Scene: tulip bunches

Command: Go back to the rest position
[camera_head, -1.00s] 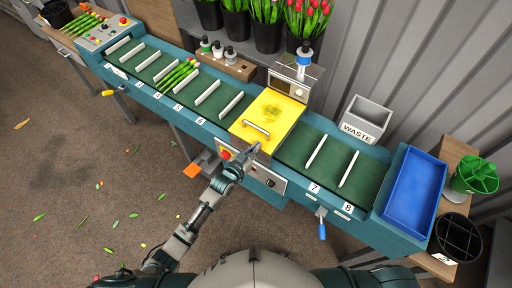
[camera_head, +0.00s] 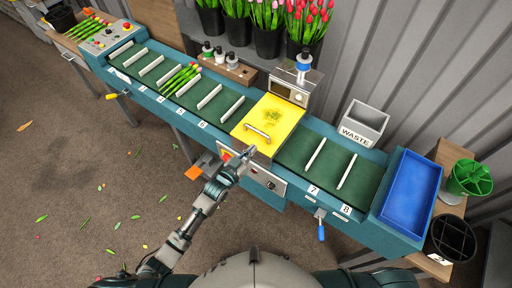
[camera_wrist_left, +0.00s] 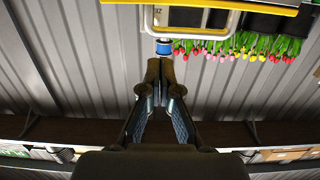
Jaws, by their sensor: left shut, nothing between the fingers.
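My left gripper (camera_head: 247,154) is shut and empty, just in front of the yellow cover (camera_head: 266,124) on the green-belted conveyor (camera_head: 222,121). Its closed fingers also show in the left wrist view (camera_wrist_left: 160,72). In the head view it is close to the cover's silver handle (camera_head: 257,133); whether they touch cannot be told. My left arm reaches up from the bottom left of the head view. My right gripper does not show.
A bunch of green stems (camera_head: 180,79) lies on the belt between white dividers. A blue tray (camera_head: 410,193) and a grey waste bin (camera_head: 363,123) are at the right. Black buckets of tulips (camera_head: 268,38) stand behind. The floor in front is open, with scattered leaves.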

